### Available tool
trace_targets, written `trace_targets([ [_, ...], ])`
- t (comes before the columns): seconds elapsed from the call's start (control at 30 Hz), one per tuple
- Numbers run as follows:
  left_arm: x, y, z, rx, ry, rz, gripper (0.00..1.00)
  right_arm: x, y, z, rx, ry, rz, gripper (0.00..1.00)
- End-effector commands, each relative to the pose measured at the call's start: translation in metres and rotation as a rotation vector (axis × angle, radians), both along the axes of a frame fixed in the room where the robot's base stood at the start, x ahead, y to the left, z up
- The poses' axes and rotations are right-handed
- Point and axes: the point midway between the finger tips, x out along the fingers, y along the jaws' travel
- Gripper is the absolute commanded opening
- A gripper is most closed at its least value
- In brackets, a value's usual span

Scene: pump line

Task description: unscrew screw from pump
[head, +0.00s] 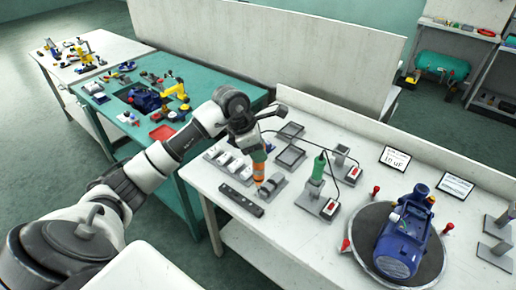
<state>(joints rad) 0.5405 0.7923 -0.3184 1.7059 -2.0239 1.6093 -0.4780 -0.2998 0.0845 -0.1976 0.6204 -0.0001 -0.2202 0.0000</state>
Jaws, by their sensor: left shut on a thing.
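The blue pump (402,243) lies on a dark round plate (359,250) on the white table at the right. My left gripper (252,146) is shut on an orange electric screwdriver (259,168), which points down over the left part of the table. The screwdriver's tip is close to a grey holder (272,188); I cannot tell if they touch. The gripper is well to the left of the pump. The screw is too small to make out. My right gripper does not show.
A green screwdriver (318,167) stands in a grey stand. Black cables run behind it. Dark trays (289,157), a black strip (241,201) and two signs (395,159) share the table. Small red posts (447,228) stand around the plate. A green workbench (195,165) is at the left.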

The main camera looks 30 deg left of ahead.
Motion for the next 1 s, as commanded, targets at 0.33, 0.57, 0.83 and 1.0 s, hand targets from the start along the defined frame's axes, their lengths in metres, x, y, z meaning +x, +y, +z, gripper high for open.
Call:
trace_targets([
  [0.33,0.000,0.000,-0.028,-0.002,0.000,0.001,0.08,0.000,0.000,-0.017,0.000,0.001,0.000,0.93],
  [0.57,0.000,0.000,-0.046,0.000,-0.001,0.001,0.08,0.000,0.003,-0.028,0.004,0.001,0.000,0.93],
  [0.83,0.000,0.000,-0.052,-0.001,-0.002,0.000,0.08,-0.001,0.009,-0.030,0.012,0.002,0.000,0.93],
  [1.0,0.000,0.000,-0.051,0.000,-0.001,0.000,0.08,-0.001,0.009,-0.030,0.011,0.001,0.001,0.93],
])
